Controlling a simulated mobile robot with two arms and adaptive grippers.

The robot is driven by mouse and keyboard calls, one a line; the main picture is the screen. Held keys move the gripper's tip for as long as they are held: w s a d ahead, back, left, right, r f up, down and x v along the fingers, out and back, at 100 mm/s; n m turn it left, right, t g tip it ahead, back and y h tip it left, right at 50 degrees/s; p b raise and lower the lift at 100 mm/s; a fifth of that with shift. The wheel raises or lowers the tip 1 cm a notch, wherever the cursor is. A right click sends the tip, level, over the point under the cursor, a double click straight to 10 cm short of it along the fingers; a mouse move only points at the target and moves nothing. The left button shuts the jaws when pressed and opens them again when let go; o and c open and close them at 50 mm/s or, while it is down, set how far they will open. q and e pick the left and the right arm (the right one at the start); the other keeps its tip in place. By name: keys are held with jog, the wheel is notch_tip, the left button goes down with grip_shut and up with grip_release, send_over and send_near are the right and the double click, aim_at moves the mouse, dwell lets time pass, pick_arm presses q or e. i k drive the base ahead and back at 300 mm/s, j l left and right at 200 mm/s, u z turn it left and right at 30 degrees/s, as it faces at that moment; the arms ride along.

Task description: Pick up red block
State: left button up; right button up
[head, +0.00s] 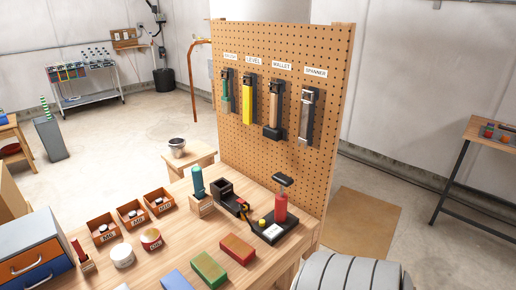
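The red block (238,249) lies flat on the wooden workbench (211,236), near its front right part. It is a low rectangular block and nothing rests on it. A green block (209,269) lies to its left and nearer to me, and a blue block (176,281) lies further left at the bottom edge of the picture. Neither of my grippers shows in the head view.
A red tool on a black base (271,229) stands behind the red block. A teal bottle (198,183), open bins (131,214), cans (151,239) and a drawer unit (35,258) share the bench. A pegboard (283,80) rises behind. A grey ribbed object (350,272) is at bottom right.

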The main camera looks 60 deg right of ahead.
aim_at(239, 248)
jog(key=z, duration=1.75)
jog(key=l+u, duration=0.1)
jog(key=u, duration=0.15)
jog(key=k+j, duration=0.05)
